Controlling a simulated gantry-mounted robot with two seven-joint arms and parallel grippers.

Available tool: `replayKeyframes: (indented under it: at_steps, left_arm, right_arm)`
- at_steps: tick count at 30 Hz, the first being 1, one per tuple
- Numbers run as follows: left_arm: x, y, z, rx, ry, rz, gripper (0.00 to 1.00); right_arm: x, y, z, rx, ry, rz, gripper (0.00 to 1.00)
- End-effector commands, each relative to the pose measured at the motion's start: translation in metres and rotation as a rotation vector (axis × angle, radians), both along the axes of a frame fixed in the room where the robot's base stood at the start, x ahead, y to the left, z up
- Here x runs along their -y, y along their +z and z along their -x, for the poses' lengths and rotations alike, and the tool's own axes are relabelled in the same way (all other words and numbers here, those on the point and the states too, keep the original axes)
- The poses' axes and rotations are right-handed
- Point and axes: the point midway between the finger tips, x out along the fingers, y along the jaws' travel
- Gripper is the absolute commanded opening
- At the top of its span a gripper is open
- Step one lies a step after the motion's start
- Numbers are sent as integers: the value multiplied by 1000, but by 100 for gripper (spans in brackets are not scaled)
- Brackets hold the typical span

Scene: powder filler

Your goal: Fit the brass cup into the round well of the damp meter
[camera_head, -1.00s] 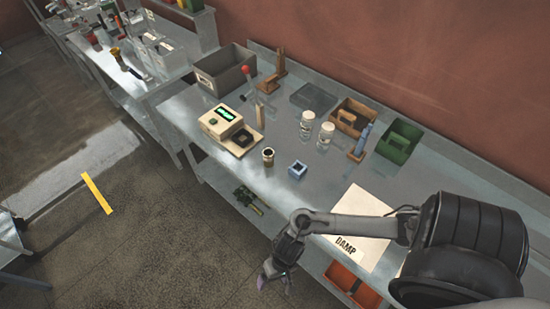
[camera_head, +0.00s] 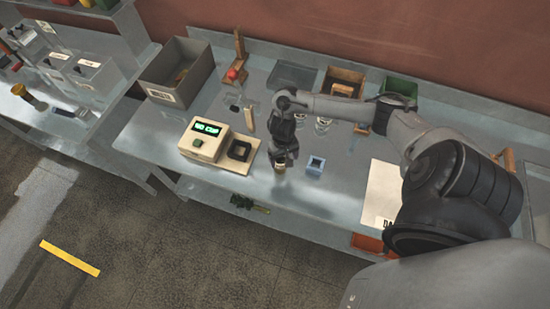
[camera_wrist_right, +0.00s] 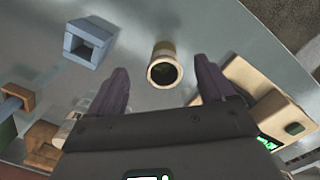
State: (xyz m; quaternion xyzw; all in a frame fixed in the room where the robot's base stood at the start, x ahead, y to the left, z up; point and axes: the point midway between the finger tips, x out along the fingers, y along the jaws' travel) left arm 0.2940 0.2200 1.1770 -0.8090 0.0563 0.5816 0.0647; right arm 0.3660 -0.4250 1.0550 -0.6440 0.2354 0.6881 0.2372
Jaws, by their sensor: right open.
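The brass cup (camera_head: 281,167) stands on the metal bench, partly hidden below my right gripper in the head view. In the right wrist view the cup (camera_wrist_right: 164,68) shows its dark open mouth. My right gripper (camera_wrist_right: 162,66) is open, with one purple finger on each side of the cup and gaps between; I cannot tell how far down the fingers reach. The beige damp meter (camera_head: 197,138) stands left of the cup, its green display reading "NO CUP". Its dark well (camera_head: 240,151) is on the side nearer the cup. My left gripper is not in view.
A small blue square block (camera_head: 315,166) with an opening stands just right of the cup. A grey bin (camera_head: 165,88), a wooden stand with a red ball (camera_head: 233,74) and a green box (camera_head: 402,87) stand behind. The bench front is mostly clear.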

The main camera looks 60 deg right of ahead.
Motion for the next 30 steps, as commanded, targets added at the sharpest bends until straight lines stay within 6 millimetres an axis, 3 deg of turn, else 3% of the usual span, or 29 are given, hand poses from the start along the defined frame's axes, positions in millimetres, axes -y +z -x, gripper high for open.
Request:
replayKeyframes:
  at_steps: [5, 11, 23, 30]
  left_arm:
    - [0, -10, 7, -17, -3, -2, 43]
    - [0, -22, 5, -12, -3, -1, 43]
    - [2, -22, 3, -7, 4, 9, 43]
    - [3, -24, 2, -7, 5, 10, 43]
  right_arm:
    - [14, 13, -25, 50, -4, 24, 82]
    - [13, -10, -30, 60, -6, 21, 82]
    - [14, -39, -30, 61, -4, 23, 82]
    - [18, -68, -28, 60, -6, 23, 82]
